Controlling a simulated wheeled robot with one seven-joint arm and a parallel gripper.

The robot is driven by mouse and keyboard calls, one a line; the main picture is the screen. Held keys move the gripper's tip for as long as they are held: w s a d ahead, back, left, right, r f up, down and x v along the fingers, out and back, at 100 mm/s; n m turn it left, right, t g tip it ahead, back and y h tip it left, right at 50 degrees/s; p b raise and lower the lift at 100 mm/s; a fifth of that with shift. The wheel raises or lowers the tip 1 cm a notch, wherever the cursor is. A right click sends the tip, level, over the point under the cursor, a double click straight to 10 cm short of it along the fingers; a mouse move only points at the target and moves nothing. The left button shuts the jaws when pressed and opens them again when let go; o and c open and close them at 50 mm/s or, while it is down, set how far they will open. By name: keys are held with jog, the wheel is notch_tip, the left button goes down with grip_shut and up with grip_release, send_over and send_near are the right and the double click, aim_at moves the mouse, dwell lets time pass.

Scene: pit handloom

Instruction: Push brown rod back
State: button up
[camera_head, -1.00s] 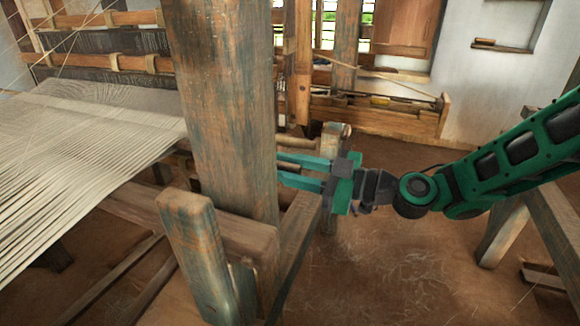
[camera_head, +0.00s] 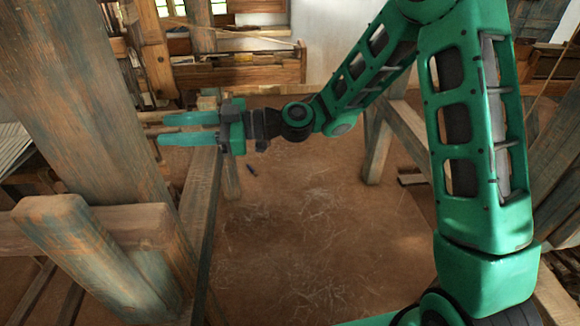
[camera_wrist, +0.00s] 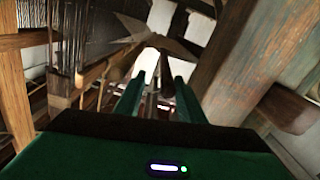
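My gripper (camera_head: 162,129) is left of centre in the head view, with its two green fingers apart and nothing visible between them. The fingers point left beside the thick weathered post (camera_head: 85,90). In the wrist view the open fingers (camera_wrist: 155,85) point ahead into the loom frame. A round brown wooden bar (camera_head: 157,116) shows just behind the upper finger; I cannot tell if it is the task's brown rod or whether the finger touches it.
A low slanted wooden piece (camera_head: 75,245) stands at the lower left. A wooden bench or loom part (camera_head: 240,72) is at the back. A trestle leg (camera_head: 378,145) stands right of centre. The brown floor (camera_head: 310,220) between is mostly clear.

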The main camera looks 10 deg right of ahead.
jog(key=s+d+f+m+h, duration=0.1)
jog(key=d+f+m+h, duration=0.2)
jog(key=d, duration=0.9)
jog(key=s+d+f+m+h, duration=0.2)
jog(key=d+f+h, duration=0.5)
jog(key=d, duration=0.6)
jog(key=shift+s+d+f+m+t, duration=0.25)
jog(key=shift+f+m+t, duration=0.25)
jog(key=shift+m, duration=0.4)
jog(key=w+a+r+n+y, duration=0.1)
jog(key=a+r+n+y, duration=0.1)
jog(key=a, duration=0.7)
jog(key=a+r+n+y, duration=0.2)
jog(key=a+r+y, duration=0.2)
jog(key=a, duration=0.5)
jog(key=w+a+r+n+g+y, duration=0.1)
jog(key=a+r+y, duration=0.3)
jog(key=a, duration=0.6)
jog(key=shift+w+r+n, duration=0.35)
jog(key=shift+r+n, duration=0.15)
jog(key=shift+n, duration=0.4)
